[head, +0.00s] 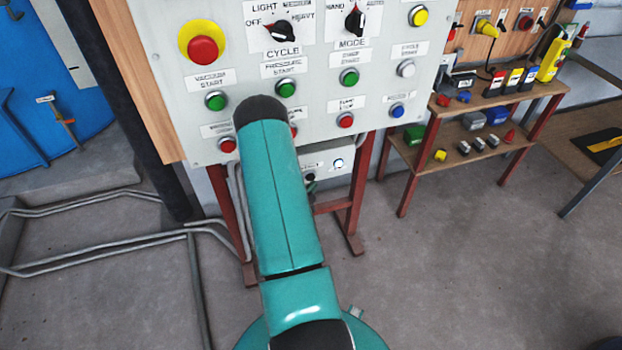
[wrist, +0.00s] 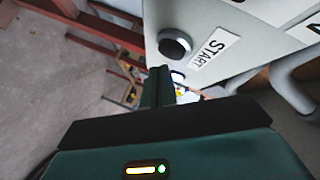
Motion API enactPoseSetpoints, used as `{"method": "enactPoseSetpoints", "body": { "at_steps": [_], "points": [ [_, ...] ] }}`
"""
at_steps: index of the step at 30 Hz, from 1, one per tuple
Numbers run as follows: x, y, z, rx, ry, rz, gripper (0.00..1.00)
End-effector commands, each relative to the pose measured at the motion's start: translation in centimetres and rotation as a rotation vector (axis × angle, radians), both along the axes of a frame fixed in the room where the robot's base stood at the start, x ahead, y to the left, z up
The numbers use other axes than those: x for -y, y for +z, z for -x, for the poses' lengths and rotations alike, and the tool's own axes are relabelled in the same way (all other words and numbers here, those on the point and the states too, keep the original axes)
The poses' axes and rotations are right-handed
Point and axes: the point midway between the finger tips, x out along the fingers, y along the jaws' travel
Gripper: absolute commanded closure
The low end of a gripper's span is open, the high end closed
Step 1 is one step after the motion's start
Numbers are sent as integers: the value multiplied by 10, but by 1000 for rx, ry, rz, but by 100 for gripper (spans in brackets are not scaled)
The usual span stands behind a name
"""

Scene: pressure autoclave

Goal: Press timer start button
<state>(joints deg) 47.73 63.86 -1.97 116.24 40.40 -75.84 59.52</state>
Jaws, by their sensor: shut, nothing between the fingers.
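In the wrist view, a dark round button (wrist: 175,43) in a metal ring sits on a pale panel, beside a label (wrist: 214,49) reading START. The rest of its name is not readable. My gripper (wrist: 160,72) is shut and empty, its fingertips just below the button in the picture; I cannot tell whether they touch anything. In the head view, my teal arm reaches across the lower part of the control panel (head: 316,118) and hides my gripper. Green buttons (head: 349,77) and red buttons (head: 346,121) show beside the arm; their small labels are blurred.
A small white box (head: 322,160) with a lit button hangs under the panel, partly behind my arm. Grey pipes run left of it. A red-legged wooden shelf (head: 470,145) with small items stands at right. The floor between is clear.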

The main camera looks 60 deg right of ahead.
Motion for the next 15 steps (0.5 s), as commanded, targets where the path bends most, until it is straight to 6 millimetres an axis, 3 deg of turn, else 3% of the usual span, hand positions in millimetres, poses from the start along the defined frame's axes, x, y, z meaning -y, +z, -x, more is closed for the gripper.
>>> {"method": "enactPoseSetpoints", "body": {
  "at_steps": [15],
  "points": [
    [-29,0,29,-3,0,-1,100]
  ]
}}
